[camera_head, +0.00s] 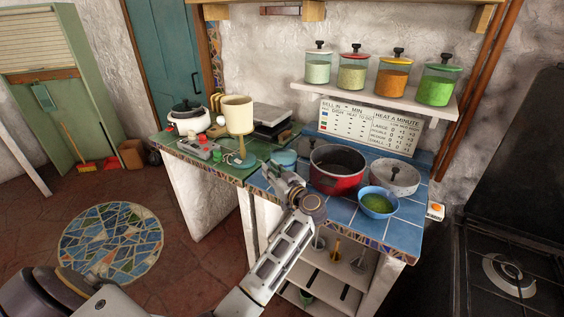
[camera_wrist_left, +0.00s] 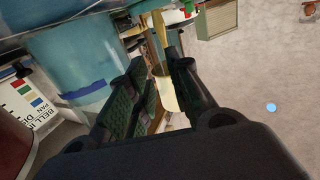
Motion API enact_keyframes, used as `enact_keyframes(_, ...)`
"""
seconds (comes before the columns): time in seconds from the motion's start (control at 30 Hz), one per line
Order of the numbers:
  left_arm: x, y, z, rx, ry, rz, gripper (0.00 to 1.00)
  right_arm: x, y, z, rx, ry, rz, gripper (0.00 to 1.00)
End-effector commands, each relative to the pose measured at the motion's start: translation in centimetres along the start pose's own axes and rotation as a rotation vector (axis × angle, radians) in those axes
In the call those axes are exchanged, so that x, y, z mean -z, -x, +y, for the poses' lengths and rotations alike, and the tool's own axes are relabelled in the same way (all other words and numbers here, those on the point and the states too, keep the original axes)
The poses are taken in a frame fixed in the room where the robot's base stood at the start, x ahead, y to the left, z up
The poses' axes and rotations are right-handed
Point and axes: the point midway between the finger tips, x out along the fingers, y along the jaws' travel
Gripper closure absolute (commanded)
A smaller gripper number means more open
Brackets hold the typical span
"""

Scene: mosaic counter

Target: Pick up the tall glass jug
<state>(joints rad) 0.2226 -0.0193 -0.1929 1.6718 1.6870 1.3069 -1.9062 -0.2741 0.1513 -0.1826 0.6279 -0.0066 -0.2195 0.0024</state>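A blue, glass-like round vessel (camera_head: 283,158) stands on the counter, just behind my left gripper (camera_head: 283,174) in the head view. Its lower part is hidden by the gripper. In the left wrist view a large translucent blue cylinder (camera_wrist_left: 75,58), with a darker blue band low on it, fills the upper left; it looks like the same vessel, and I take it for the jug. My left gripper (camera_wrist_left: 158,75) has its fingers apart with nothing clearly held. The cylinder is beside the fingers, not between them. My right gripper is not in view.
A red pot (camera_head: 335,181), a lidded grey pot (camera_head: 403,179) and a blue bowl (camera_head: 378,214) crowd the right of the counter. A cream-shaded lamp (camera_head: 238,115) stands left of the vessel. A shelf (camera_head: 385,100) with several jars hangs above. Blue tiles are bare at the front.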

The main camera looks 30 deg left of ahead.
Motion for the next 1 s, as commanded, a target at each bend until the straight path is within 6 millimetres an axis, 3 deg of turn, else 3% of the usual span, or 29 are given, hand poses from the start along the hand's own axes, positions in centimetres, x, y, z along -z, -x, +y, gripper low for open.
enact_keyframes(0.53, 0.1, -0.7, 0.1, 0.000, 0.000, 0.002, 0.80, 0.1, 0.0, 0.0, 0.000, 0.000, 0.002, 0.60)
enact_keyframes(1.0, 0.2, -5.0, 0.3, 0.000, -0.001, 0.002, 0.80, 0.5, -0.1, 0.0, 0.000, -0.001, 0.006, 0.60)
